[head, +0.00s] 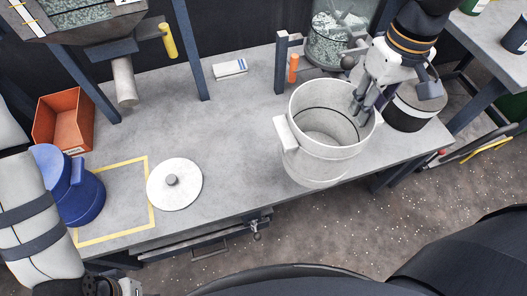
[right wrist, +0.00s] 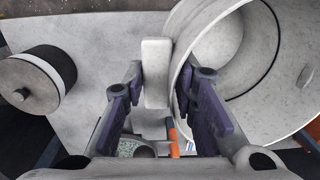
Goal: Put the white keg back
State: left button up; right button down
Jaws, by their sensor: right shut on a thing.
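The white keg (head: 322,164) is open at the top and empty, near the front edge of the bench at centre right. I cannot tell whether it rests on the bench or is held just above it. My right gripper (head: 362,104) is at its right side. In the right wrist view, the fingers (right wrist: 157,90) stand on either side of the keg's pale side handle (right wrist: 157,72), with the keg wall (right wrist: 222,45) to the right. A round white lid (head: 188,192) with a grey knob lies on the bench to the left. My left gripper (head: 122,288) is partly cut off at the lower left.
A yellow taped outline (head: 150,196) marks the bench at left, with a blue drum (head: 84,196) at its left side. An orange bin (head: 66,118) stands behind. A black container with a pale top (head: 410,118) is right of the keg. The bench middle is clear.

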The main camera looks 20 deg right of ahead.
aim_at(332, 96)
jog(key=w+a+f, duration=0.2)
jog(key=w+a+f+b, duration=0.1)
jog(key=w+a+f, duration=0.1)
jog(key=w+a, duration=0.1)
jog(key=shift+w+f, duration=0.1)
jog(key=shift+w, duration=0.15)
jog(key=w+a+f, duration=0.1)
jog(key=w+a+f+b, duration=0.1)
jog(key=f, duration=0.1)
jog(key=w+a+f, duration=0.1)
jog(key=shift+w+f, duration=0.15)
jog(key=shift+f, duration=0.1)
pick_arm(q)
jog(key=shift+g, duration=0.9)
jog(key=s+f+b, duration=0.1)
jog(key=s+f, duration=0.3)
pick_arm(e)
jog(key=f, duration=0.2)
jog(key=w+a+f, duration=0.1)
jog(key=f, duration=0.1)
jog(key=shift+w+a, duration=0.1)
jog(key=shift+f, duration=0.25)
jog(key=c, duration=1.3)
grip_release()
jog(key=shift+c, duration=0.2)
pick_arm(q)
jog(key=shift+s, duration=0.1)
pick_arm(e)
jog(key=shift+o, duration=0.2)
